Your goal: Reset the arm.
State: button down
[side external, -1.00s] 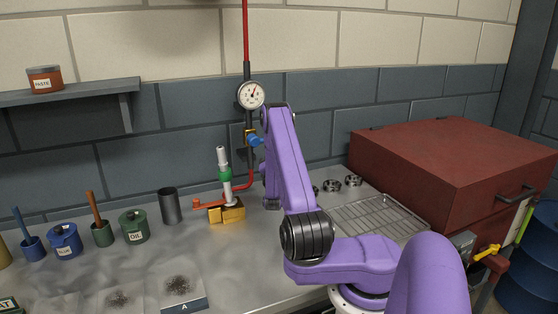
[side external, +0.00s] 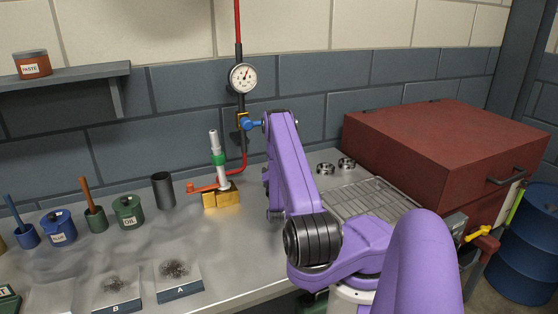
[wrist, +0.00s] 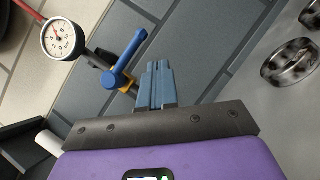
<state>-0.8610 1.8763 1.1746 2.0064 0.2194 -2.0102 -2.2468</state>
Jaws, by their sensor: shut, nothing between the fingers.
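My gripper (wrist: 157,85) shows in the wrist view with its two blue-grey fingers shut together and nothing between them. Beyond and left of the fingertips are a blue valve handle (wrist: 131,55) and a round dial gauge (wrist: 63,38) against the tiled wall. I cannot tell how far the fingertips are from the handle. In the side external view my purple arm is bent up at the elbow and mostly hides my gripper. The gauge (side external: 242,78) and the blue handle (side external: 250,124) show on the red wall pipe there, just left of the arm's top.
A white tube with a green ring (side external: 218,160) stands in a brass block (side external: 221,198). Cups, an oil pot (side external: 129,212) and trays A (side external: 179,291) and B (side external: 118,306) occupy the bench's left. A wire rack (side external: 365,202), metal rings (side external: 326,168) and a red cabinet (side external: 440,145) are right.

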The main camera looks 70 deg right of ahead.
jog(key=shift+s+a+f, duration=0.15)
dwell(0.3)
